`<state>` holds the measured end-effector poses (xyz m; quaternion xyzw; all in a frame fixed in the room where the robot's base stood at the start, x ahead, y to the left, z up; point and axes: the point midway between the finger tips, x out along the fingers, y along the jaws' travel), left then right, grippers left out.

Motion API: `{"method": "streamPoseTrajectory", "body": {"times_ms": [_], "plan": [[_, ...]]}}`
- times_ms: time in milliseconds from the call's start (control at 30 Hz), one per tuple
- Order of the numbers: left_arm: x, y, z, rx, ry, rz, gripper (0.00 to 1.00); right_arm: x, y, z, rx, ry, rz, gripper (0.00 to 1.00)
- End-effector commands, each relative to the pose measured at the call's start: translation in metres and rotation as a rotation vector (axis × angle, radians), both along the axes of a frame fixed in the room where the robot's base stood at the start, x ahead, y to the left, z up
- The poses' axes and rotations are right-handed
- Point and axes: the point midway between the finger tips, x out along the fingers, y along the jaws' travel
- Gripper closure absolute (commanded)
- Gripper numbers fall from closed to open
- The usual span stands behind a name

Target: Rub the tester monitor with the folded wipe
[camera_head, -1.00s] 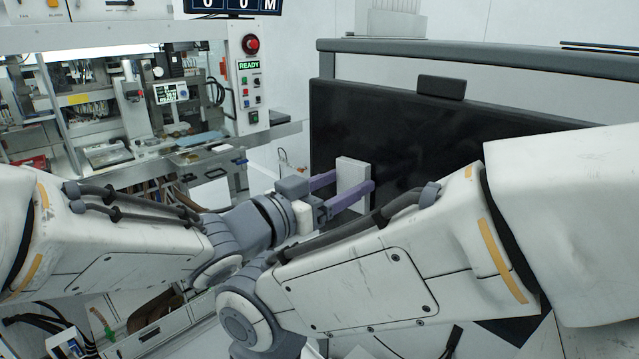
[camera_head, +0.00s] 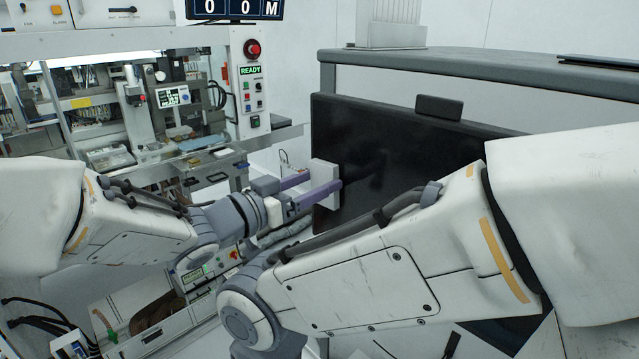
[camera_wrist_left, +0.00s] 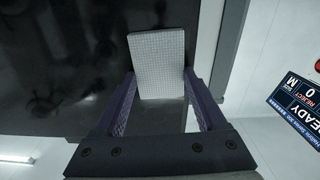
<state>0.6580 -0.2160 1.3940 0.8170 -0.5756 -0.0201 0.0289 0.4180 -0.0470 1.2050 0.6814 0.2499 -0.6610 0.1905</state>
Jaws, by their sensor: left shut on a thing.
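The tester monitor (camera_head: 400,140) is a large dark panel right of centre in the head view, partly hidden by my right arm. The folded wipe (camera_head: 324,172) is a pale flat pad near the monitor's left edge. My left gripper (camera_head: 318,188), with purple fingers, is shut on the wipe. The left wrist view shows the textured wipe (camera_wrist_left: 158,62) standing between the fingers (camera_wrist_left: 160,98), over the dark screen (camera_wrist_left: 60,60) with faint pale marks. I cannot tell whether the wipe touches the screen. My right gripper does not show.
A test machine (camera_head: 215,140) with a red button (camera_head: 252,48) and a READY display (camera_head: 250,70) stands at the left. A grey shelf top (camera_head: 450,65) runs behind and above the monitor. My right arm crosses in front of the monitor's lower part.

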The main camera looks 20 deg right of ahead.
Motion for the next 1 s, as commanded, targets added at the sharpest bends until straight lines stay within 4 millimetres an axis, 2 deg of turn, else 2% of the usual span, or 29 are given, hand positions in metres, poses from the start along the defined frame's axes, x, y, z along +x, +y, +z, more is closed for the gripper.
{"method": "streamPoseTrajectory", "body": {"times_ms": [67,367,1000], "plan": [[0.008,0.003,0.001,-0.003,0.003,0.012,0.71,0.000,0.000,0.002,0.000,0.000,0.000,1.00],[0.009,0.004,0.001,-0.003,0.003,0.015,0.71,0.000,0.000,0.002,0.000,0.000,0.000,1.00],[-0.013,0.057,0.001,-0.002,0.001,0.007,0.71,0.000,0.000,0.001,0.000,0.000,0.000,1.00]]}}
